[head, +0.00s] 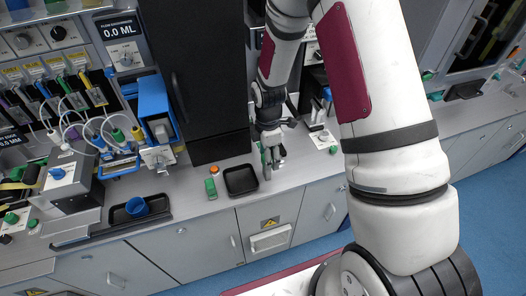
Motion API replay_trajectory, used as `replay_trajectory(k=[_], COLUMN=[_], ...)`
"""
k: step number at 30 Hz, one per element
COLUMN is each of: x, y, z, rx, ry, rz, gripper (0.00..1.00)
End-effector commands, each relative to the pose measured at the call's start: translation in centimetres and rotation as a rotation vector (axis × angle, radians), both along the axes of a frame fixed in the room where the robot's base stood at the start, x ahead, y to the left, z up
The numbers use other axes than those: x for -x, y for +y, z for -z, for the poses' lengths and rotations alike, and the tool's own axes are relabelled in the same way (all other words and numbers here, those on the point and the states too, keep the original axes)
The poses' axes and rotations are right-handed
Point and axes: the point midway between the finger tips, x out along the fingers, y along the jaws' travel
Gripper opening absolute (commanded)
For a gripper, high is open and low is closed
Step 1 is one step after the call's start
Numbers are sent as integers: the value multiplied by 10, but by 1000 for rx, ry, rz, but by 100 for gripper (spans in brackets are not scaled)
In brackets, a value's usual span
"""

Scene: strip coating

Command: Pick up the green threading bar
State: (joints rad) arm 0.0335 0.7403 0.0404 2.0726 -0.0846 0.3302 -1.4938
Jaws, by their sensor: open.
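My gripper (272,163) is at the end of my arm, low over the grey counter, just right of the small black tray. Its jaws are open. A narrow green piece (264,157) shows at the fingers; it looks like the green threading bar, but it is small and partly covered. I cannot tell whether the fingers touch it. Another green piece, a small block (211,188), lies on the counter left of the black tray, beside an orange-topped item (214,171).
The black tray (241,181) sits near the counter's front edge. A tall black cabinet (204,80) rises behind it. A blue-and-grey device (155,112) stands left. A blue cup (137,206) sits in a dark tray farther left. A white plate with a green knob (326,142) lies right of my gripper.

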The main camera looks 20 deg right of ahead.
Motion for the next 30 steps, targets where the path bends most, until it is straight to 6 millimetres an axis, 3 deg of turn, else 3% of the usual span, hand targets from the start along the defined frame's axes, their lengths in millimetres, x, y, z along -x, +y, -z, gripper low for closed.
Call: replay_trajectory(k=[6, 13, 23, 30], x=[0, 0, 0, -1], y=[0, 0, 0, 0], z=[1, 1, 0, -12], rx=[0, 0, 0, -1], ry=[0, 0, 0, -2], rz=[0, -1, -1, -1], gripper=[57, 7, 6, 6])
